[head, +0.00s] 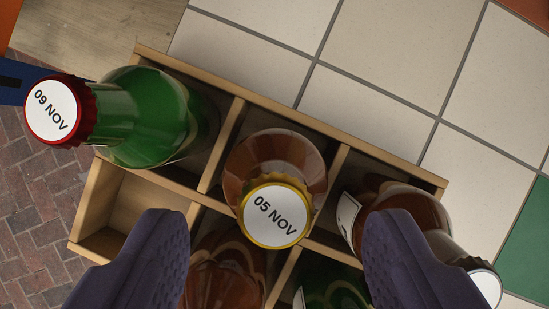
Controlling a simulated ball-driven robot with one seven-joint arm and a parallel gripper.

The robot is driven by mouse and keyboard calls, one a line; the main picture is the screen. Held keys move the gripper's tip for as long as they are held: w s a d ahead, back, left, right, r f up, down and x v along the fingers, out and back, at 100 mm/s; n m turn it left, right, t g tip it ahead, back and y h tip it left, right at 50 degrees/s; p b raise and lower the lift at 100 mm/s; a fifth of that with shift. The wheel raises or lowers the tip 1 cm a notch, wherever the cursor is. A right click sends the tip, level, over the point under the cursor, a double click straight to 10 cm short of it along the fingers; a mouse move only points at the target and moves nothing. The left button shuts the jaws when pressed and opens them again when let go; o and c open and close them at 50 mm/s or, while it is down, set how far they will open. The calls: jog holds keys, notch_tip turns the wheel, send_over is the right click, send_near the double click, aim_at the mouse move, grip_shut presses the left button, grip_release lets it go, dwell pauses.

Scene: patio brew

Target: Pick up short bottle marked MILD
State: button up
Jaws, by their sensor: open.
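Several bottles stand in a wooden crate (117,197) seen from above. A brown bottle (265,160) with a yellow cap (274,216) reading "05 NOV" is in the upper middle compartment. A green bottle (150,118) with a red cap (53,110) reading "09 NOV" is at the upper left. Another brown bottle (392,200) is at the right, its label turned away. I cannot read MILD on any bottle. My gripper (275,232) is open, its two dark purple fingers at the lower left and lower right, with the yellow cap between them in the picture.
The lower middle compartment holds a brown bottle (225,270), and a green bottle (335,288) is right of it. The lower left compartment looks empty. White tiles (390,60) lie beyond the crate, red-brown bricks (50,180) at the left.

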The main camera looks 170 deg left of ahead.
aim_at(276, 218)
jog(key=b+x, duration=0.2)
jog(key=x, duration=0.2)
jog(key=shift+f, duration=0.25)
jog(key=shift+s+r, duration=0.1)
jog(key=shift+r, duration=0.05)
jog(key=shift+c, duration=0.6)
grip_shut()
